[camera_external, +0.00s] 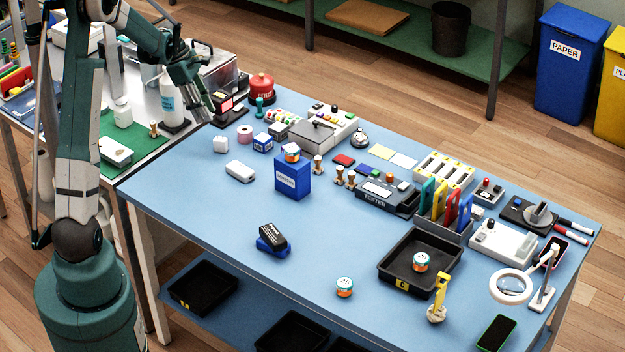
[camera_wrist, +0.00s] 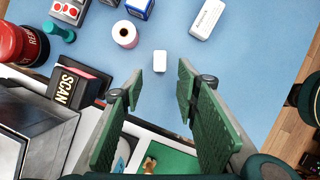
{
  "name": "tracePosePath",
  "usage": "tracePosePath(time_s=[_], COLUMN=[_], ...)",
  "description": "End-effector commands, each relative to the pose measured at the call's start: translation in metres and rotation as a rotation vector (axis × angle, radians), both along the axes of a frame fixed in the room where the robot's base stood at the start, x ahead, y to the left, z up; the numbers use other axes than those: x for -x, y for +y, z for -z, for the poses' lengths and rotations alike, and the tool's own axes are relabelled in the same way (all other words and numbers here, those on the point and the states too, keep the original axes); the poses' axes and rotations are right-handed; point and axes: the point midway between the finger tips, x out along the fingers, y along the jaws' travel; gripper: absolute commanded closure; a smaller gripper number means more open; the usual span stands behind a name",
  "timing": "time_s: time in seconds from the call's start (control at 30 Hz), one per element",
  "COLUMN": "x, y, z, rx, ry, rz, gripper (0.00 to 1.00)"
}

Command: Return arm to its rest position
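My arm stands at the left of the external view, folded upward with its gripper (camera_external: 197,94) hanging above the back left corner of the blue table (camera_external: 205,190). In the wrist view the two green fingers of my gripper (camera_wrist: 160,88) are spread wide apart. A white block (camera_wrist: 160,61) shows between and beyond the fingertips, on the blue table below; it is apart from them. Nothing is held. The same white block (camera_external: 220,144) lies on the table in the external view.
A scanner (camera_external: 229,109) and a red device (camera_external: 261,88) stand near my gripper. A white bottle (camera_external: 170,100) stands on the side table. A blue box (camera_external: 292,178) with a small jar on top stands mid-table. A black tray (camera_external: 385,268) is at the front right. The table's front left is clear.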

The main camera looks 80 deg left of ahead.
Motion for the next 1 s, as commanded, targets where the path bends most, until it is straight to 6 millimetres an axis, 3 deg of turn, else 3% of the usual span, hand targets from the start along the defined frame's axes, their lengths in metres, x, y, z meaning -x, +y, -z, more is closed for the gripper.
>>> tracePosePath(time_s=[0.27, 0.47, 0.67, 1.0], x=[-0.003, -0.024, -0.066, -0.138], y=[-0.002, -0.016, -0.050, -0.138], z=[-0.001, -0.011, -0.032, -0.079], rx=[-0.003, -0.023, -0.070, -0.191], ry=[0.000, 0.000, 0.000, -0.009], rz=[0.006, 0.059, 0.177, 0.450], gripper=[0.69, 0.69, 0.69, 0.69])
